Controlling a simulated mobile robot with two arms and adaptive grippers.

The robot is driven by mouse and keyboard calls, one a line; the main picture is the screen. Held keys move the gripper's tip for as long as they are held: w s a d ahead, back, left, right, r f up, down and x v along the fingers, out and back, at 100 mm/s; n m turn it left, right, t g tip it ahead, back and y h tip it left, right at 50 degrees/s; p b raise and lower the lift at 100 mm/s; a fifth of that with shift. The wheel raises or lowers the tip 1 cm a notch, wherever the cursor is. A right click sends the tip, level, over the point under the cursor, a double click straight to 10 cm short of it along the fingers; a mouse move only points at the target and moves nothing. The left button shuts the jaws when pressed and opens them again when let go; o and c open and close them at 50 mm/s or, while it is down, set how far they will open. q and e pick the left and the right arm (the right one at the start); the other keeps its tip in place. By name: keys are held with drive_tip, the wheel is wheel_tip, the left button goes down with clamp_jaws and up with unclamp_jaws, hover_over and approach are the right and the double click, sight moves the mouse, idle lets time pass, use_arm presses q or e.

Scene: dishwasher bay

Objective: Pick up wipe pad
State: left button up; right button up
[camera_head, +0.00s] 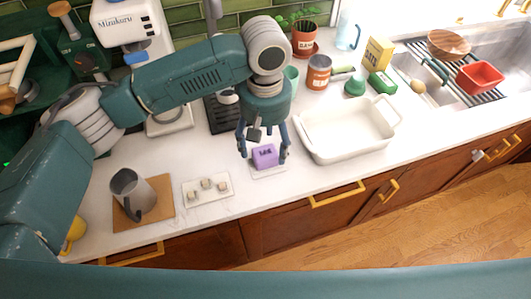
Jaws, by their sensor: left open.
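A small purple block with dark marking (265,157), which looks like the wipe pad, rests on a small white mat (268,174) near the counter's front edge. My left gripper (264,152) points down over it. Its fingers are open, one on each side of the purple block; I cannot tell whether they touch it. The gripper hides part of the area behind the block. My right gripper is not in view.
A white baking dish (321,150) stands close to the right. A white tray with small blocks (191,199) and a grey pitcher (127,184) on a brown board are to the left. A dark rack (222,123) lies behind. A sink and drying rack are far right.

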sight(265, 152)
use_arm(q)
wheel_tip(265, 152, down, 3)
drive_tip(key=shift+s+f+p, duration=0.1)
drive_tip(key=shift+p, duration=0.2)
drive_tip(key=shift+f, duration=0.1)
drive_tip(key=c, duration=1.1)
drive_tip(key=shift+c, duration=0.2)
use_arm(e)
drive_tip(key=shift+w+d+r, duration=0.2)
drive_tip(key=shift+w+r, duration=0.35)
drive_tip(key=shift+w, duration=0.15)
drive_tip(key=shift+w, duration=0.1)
